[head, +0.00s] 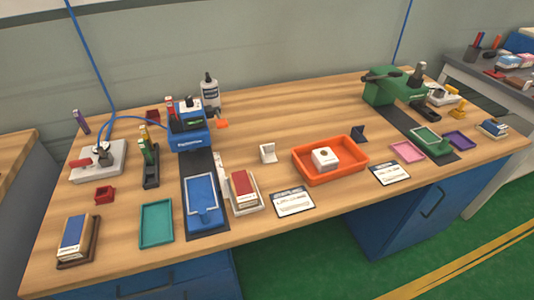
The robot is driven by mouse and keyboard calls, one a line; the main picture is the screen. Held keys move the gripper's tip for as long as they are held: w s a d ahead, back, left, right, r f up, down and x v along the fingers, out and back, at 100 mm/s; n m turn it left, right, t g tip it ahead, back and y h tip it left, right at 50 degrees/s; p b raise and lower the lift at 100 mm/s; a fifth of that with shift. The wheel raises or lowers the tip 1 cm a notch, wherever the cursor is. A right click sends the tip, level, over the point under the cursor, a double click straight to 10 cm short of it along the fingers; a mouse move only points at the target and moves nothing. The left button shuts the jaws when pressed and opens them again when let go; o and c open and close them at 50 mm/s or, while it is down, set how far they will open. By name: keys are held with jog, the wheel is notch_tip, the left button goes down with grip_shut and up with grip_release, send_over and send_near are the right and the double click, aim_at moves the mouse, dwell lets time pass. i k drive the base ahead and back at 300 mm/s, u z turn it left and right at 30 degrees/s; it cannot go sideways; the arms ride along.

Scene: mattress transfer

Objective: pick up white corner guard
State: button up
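The white corner guard (267,153) stands on the wooden table near its middle, just left of the orange tray (330,175). It looks like a small L-shaped piece and is apart from the tray, with bare wood around it. A similar dark blue corner guard (359,133) stands right of the tray. My gripper is not in view, so its state and its place relative to the guard do not show.
The orange tray holds a white block (325,159). A blue machine (188,127) and a white bottle (210,92) stand behind to the left. A red-topped block (243,187) and a printed card (293,202) lie in front. A green machine (393,88) stands at the back right.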

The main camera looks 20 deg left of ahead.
aim_at(268, 156)
jog(key=u, duration=1.2)
jog(key=k, duration=0.6)
jog(key=z, duration=0.4)
jog(key=i, duration=1.35)
jog(key=u, duration=0.55)
